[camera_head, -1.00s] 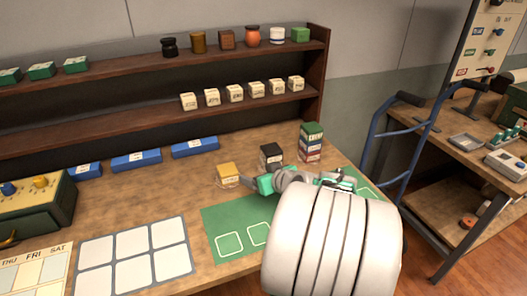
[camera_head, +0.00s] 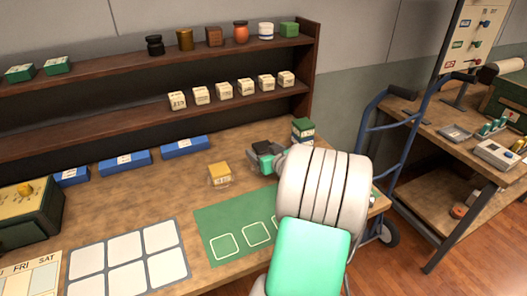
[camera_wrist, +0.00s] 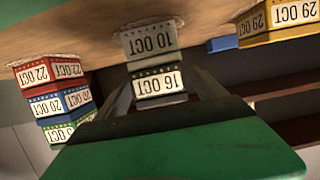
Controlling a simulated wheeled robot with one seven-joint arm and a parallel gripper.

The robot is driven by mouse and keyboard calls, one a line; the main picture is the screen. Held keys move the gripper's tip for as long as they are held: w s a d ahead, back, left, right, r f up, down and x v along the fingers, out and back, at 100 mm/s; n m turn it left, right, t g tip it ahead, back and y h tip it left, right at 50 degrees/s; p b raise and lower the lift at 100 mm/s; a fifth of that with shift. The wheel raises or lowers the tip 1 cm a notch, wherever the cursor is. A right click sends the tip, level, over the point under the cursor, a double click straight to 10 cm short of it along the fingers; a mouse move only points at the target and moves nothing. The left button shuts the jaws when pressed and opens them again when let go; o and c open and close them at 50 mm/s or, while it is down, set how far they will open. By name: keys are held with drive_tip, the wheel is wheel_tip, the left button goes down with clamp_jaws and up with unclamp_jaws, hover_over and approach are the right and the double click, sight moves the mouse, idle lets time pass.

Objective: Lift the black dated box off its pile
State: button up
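The black dated box (camera_wrist: 160,84) shows its "16 OCT" label in the wrist view, where the table is at the top. It rests on a grey box (camera_wrist: 150,42) labelled "10 OCT". In the head view the black box (camera_head: 262,147) is partly hidden by my gripper. My gripper (camera_wrist: 163,92) has its dark fingers on either side of the black box, with a narrow gap on the right. Contact on the left side is unclear. The black box appears level on its pile.
A pile of red, blue and green boxes (camera_wrist: 57,98) stands beside the pile, and a yellow box (camera_head: 219,173) on the other side. A green mat (camera_head: 222,218) lies in front. The shelf (camera_head: 120,125) rises behind, with small boxes on it.

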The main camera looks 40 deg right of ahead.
drive_tip(key=c, duration=1.3)
drive_tip(key=shift+c, duration=0.8)
drive_tip(key=shift+r, duration=0.15)
